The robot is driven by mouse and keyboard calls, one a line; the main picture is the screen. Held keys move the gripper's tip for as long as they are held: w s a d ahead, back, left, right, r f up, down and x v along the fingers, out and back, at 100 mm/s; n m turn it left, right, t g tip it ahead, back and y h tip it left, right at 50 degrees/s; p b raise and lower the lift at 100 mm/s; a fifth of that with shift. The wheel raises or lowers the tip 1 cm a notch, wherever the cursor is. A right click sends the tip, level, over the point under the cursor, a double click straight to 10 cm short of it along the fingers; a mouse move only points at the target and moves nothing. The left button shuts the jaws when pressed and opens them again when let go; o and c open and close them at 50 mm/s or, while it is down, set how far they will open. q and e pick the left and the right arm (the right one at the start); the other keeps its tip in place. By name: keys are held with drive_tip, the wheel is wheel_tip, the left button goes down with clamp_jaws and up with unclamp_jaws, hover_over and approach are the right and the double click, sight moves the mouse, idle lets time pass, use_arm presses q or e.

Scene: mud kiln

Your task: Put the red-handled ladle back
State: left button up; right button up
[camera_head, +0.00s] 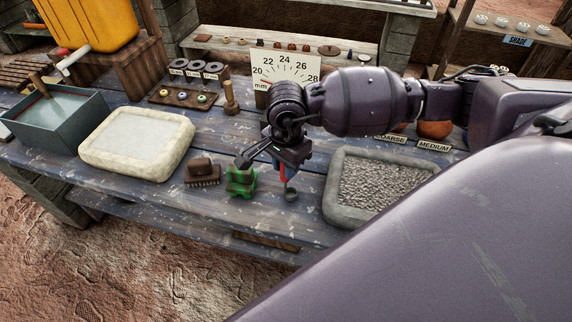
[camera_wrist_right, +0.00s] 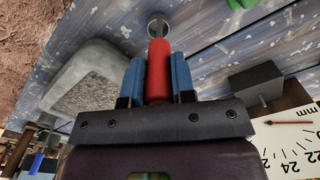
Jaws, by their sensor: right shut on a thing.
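My right gripper (camera_head: 282,172) reaches over the front part of the blue plank table (camera_head: 218,150). It is shut on the red-handled ladle (camera_head: 291,195), which hangs below it with its grey bowl down. In the right wrist view the red handle (camera_wrist_right: 158,72) sits between the two blue fingers, and the bowl shows past the fingertips. I cannot tell whether the bowl touches the table. My left gripper is not in view.
Left of the ladle are a green block-like object (camera_head: 242,181) and a brown brush (camera_head: 202,172). A stone tray of gravel (camera_head: 333,205) is close on the right. A pale basin (camera_head: 92,158) stands left. A gauge card (camera_head: 300,66) stands behind.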

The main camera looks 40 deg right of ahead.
drive_tip(key=shift+f, duration=0.35)
drive_tip(key=o, duration=0.8)
drive_tip(key=shift+o, duration=0.2)
drive_tip(key=shift+r, duration=0.1)
drive_tip(key=shift+r, duration=0.3)
wheel_tip(320, 180, up, 11)
drive_tip(key=shift+f, duration=0.15)
drive_tip(key=shift+r, duration=0.5)
drive_tip(key=shift+s, duration=0.1)
